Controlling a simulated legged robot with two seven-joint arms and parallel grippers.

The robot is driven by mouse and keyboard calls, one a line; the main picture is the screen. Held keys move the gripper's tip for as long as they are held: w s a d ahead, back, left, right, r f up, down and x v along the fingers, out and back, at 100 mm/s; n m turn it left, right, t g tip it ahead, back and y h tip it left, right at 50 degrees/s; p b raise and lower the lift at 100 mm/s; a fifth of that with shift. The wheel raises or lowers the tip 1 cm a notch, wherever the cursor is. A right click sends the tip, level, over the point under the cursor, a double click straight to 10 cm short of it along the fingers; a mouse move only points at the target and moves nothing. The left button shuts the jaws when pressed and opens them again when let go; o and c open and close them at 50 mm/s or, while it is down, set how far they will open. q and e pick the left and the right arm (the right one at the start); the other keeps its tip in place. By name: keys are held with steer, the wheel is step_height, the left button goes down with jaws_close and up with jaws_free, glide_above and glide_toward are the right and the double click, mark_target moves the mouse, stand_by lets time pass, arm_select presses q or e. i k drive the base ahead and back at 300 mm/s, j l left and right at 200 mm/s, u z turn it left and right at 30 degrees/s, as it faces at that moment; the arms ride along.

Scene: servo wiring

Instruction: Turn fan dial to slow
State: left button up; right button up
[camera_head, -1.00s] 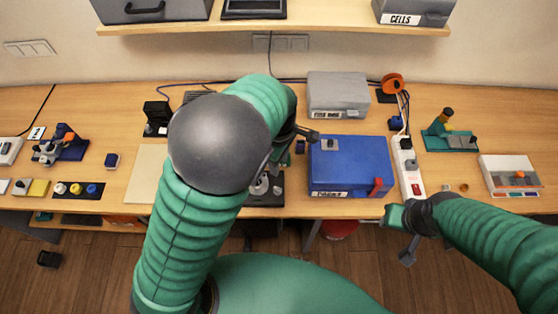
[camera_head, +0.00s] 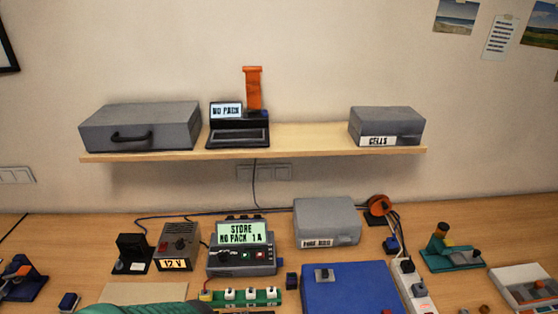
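No dial labelled as a fan dial can be read in the head view. A grey box marked 12 V (camera_head: 176,246) with a small control on its top stands on the bench. To its right is a dark device (camera_head: 241,262) with a lit screen reading "STORE NO PACK 1A" and small knobs or buttons on its front. A black stand-like object (camera_head: 133,253) is left of the 12 V box. Neither gripper is in view. Only a green piece of my arm shows at the bottom edge, left of centre.
A green strip with white parts (camera_head: 250,297) and a blue case (camera_head: 350,289) lie in front. A grey case (camera_head: 326,222) and an orange reel (camera_head: 379,206) stand behind. The shelf (camera_head: 305,140) above holds two grey cases and a small screen device.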

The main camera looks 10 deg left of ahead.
mark_target(119, 265)
steer(key=j+u, duration=0.1)
steer(key=u, duration=1.5)
steer(key=k+j, duration=0.05)
